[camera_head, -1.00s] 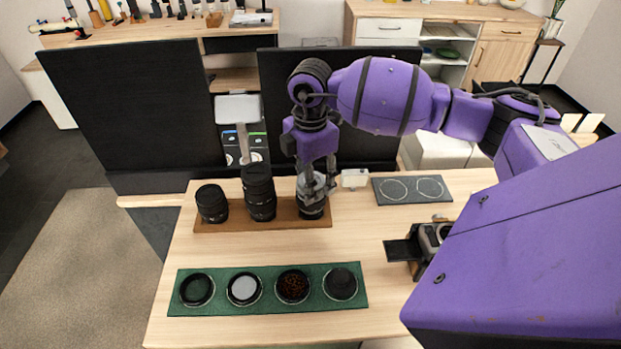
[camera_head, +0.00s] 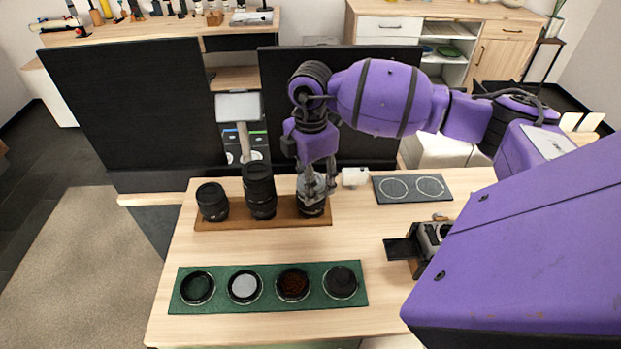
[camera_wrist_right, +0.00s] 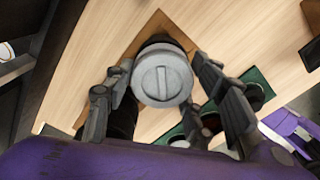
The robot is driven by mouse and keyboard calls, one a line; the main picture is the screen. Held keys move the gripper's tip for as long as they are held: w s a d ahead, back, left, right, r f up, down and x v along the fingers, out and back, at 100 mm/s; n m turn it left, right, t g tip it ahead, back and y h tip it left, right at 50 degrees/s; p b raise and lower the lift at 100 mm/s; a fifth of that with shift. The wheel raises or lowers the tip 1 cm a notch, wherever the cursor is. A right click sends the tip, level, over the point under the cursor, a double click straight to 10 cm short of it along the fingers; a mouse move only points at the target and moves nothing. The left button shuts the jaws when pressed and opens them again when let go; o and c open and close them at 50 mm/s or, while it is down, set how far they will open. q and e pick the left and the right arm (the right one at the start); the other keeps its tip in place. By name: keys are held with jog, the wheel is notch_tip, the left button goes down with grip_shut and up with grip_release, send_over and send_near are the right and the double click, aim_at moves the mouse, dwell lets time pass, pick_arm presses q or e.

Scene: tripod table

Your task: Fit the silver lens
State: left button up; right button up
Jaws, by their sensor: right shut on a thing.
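The silver lens (camera_head: 310,190) stands upright at the right end of the wooden lens board (camera_head: 228,222). My right gripper (camera_head: 318,190) comes down over it from above and is shut on it. In the right wrist view the lens's round grey top (camera_wrist_right: 162,80) sits between the two fingers (camera_wrist_right: 170,115). Two black lenses stand on the same board, a short one (camera_head: 212,202) and a tall one (camera_head: 259,190). A camera body (camera_head: 432,236) sits at the right, partly hidden by my right arm. My left gripper does not show.
A green mat (camera_head: 178,300) at the front holds several round filters or caps. A dark grey pad (camera_head: 411,191) with two ring outlines lies at the back right, beside a small white box (camera_head: 355,177). The table's middle is clear.

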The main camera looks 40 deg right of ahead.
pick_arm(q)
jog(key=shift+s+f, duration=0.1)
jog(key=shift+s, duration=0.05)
pick_arm(e)
jog(key=shift+s+f, duration=0.1)
jog(key=shift+f, duration=0.3)
dwell(1.1)
jog(key=shift+r+m+p, duration=0.1)
jog(key=shift+m+p, duration=0.25)
jog(key=shift+m, duration=0.75)
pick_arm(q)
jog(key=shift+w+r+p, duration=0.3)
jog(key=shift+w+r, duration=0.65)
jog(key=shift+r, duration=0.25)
